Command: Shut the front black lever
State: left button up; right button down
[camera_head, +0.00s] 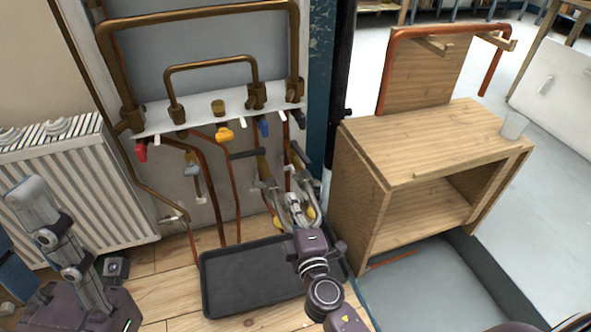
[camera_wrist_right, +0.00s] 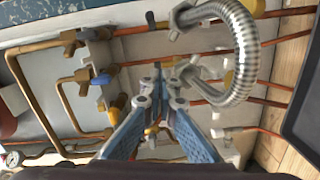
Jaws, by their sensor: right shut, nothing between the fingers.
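Two black levers sit on the lower pipe valves in the head view, a left one (camera_head: 248,154) and a right one (camera_head: 299,152). I cannot tell for sure which is the front one. My right gripper (camera_head: 294,207) is shut and empty, below these levers and in front of the silver hoses. In the right wrist view its blue fingers (camera_wrist_right: 159,101) converge in front of the pipes.
A braided silver hose (camera_wrist_right: 243,50) curves close beside the right fingers. A black tray (camera_head: 235,285) lies below, with a wooden cabinet (camera_head: 430,145) to the right.

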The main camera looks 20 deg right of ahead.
aim_at(301, 178)
jog(key=shift+n+h, duration=0.5)
jog(key=shift+n, duration=0.2)
jog(key=w+d, duration=0.1)
jog(key=w, duration=0.2)
jog(key=w+d, duration=0.2)
jog(key=w, duration=0.2)
jog(key=w+d, duration=0.1)
jog(key=w, duration=0.2)
jog(key=shift+w+d+r, duration=0.25)
jog(key=shift+w+d, duration=0.05)
jog(key=shift+d, duration=0.1)
jog(key=shift+w+d, duration=0.1)
jog(key=shift+d, duration=0.25)
jog(key=shift+d, duration=0.1)
